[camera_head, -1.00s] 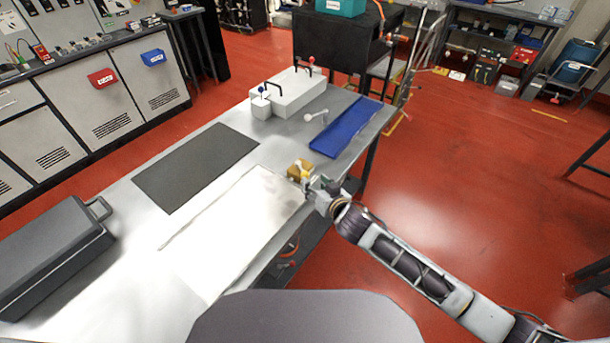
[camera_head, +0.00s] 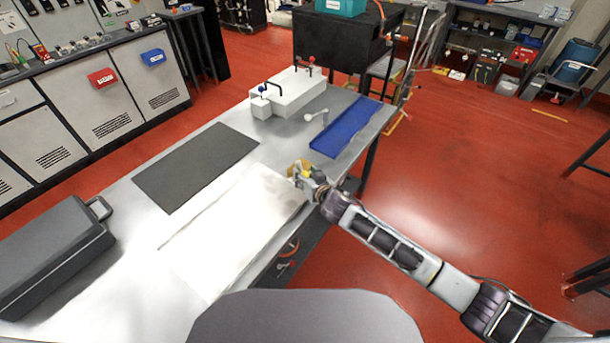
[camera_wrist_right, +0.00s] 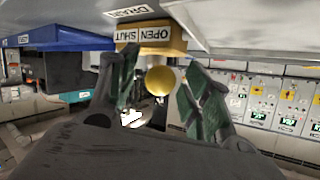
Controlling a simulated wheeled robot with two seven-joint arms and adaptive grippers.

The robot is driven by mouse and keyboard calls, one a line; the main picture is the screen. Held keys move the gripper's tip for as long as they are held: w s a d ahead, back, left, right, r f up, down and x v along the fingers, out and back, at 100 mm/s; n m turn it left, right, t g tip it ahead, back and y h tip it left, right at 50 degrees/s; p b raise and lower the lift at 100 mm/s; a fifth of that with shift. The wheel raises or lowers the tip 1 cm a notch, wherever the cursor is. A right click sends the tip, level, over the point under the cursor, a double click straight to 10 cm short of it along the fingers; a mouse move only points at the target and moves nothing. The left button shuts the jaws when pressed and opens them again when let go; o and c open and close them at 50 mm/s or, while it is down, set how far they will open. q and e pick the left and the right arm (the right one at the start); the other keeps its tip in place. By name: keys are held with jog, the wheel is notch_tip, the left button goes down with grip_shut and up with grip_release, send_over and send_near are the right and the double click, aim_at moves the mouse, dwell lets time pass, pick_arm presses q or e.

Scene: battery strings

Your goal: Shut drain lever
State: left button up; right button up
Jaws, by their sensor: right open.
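A yellow block (camera_wrist_right: 152,36) labelled OPEN and SHUT, with a DRAIN label (camera_wrist_right: 133,13) beside it, shows upside down in the right wrist view. The drain lever's round yellow knob (camera_wrist_right: 160,81) lies between the fingers of my right gripper (camera_wrist_right: 160,92). The fingers are open, with a gap visible on both sides of the knob. In the head view the yellow block (camera_head: 294,168) is at the table's right edge, partly hidden by my right gripper (camera_head: 298,178). The lever's stem and exact position are hidden. My left gripper is not in view.
The metal table carries a white sheet (camera_head: 235,225), a dark mat (camera_head: 195,165), a grey case (camera_head: 45,260), a blue tray (camera_head: 345,130) and a white box with handles (camera_head: 295,92). Red floor (camera_head: 470,190) is open to the right.

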jog(key=shift+w+a+f, duration=0.1)
jog(key=shift+w+a, duration=0.05)
jog(key=shift+w, duration=0.1)
jog(key=c, duration=1)
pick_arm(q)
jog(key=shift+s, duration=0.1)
pick_arm(e)
grip_shut()
